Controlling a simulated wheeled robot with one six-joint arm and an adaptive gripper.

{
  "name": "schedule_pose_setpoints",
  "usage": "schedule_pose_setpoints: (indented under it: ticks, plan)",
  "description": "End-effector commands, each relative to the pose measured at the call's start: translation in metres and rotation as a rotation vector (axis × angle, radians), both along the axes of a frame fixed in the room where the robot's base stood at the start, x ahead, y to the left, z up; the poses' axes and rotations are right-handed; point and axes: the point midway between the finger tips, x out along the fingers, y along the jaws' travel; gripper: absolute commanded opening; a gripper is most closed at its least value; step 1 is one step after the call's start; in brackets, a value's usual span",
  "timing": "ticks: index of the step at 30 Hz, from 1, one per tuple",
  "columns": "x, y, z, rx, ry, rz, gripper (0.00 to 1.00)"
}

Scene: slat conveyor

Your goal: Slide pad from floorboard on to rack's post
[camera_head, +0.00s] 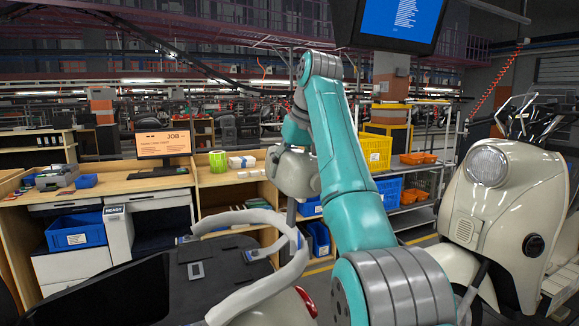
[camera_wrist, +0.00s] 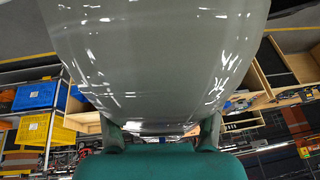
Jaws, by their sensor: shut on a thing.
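The pad (camera_head: 293,173) is a rounded light grey lump at the end of my teal arm in the head view. In the wrist view the glossy grey pad (camera_wrist: 155,55) fills the upper middle. My gripper (camera_wrist: 160,132) has a finger at either side of its lower edge and is shut on it. The rack (camera_head: 262,217) looks to be the curved pale tube at the scooter's rear. A narrow dark grey upright (camera_head: 291,215), perhaps its post, shows just below the pad. I cannot tell whether they touch. I cannot make out the floorboard.
Another cream scooter (camera_head: 505,195) is close on the right. Wooden benches and shelves with yellow (camera_head: 377,152) and blue bins stand behind.

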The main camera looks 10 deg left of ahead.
Motion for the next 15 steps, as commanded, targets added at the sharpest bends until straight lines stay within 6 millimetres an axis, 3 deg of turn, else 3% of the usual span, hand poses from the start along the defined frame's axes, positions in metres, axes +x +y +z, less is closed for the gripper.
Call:
schedule_pose_setpoints:
  ticks: [15]
  plan:
    - [0.004, 0.002, -0.013, -0.001, 0.000, -0.001, 0.16]
